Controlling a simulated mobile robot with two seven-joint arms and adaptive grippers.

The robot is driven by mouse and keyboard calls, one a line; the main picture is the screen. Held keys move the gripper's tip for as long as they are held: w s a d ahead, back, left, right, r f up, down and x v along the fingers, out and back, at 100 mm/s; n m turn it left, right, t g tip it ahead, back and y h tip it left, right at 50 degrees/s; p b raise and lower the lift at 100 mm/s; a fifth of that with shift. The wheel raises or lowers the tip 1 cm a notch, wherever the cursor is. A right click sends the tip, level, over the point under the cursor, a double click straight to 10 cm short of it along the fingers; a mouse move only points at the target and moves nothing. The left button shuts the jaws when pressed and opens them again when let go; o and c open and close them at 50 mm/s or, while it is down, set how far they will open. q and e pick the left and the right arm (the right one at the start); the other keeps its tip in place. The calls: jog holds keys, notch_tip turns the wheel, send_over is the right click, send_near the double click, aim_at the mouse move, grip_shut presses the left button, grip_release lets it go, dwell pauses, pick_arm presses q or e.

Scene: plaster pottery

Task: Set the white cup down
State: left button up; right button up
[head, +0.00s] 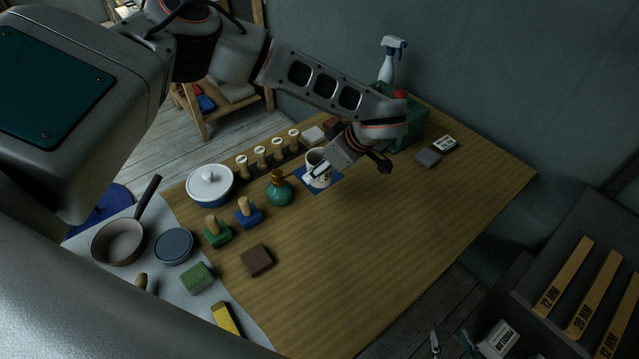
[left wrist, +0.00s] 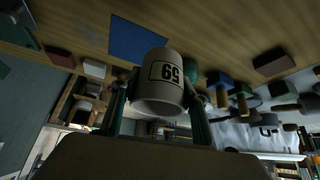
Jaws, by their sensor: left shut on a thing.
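The white cup (head: 318,165) is upright over the small blue mat (head: 333,186) near the back of the wooden table. In the left wrist view, which is upside down, the cup (left wrist: 160,88) shows a framed number, and its base overlaps the mat (left wrist: 139,38). My left gripper (head: 328,168) is at the cup from the right and shut on it, with a finger on each side in the left wrist view. I cannot tell whether the base touches the mat.
A green bottle (head: 280,190) stands close left of the cup. A spray bottle (head: 389,62) is at the back. The table's front right is clear.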

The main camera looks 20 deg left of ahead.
pick_arm(q)
jog(key=shift+f, duration=3.25)
jog(key=o, duration=0.8)
jog(key=shift+f, duration=0.2)
jog(key=o, duration=0.4)
jog(key=shift+r, duration=0.1)
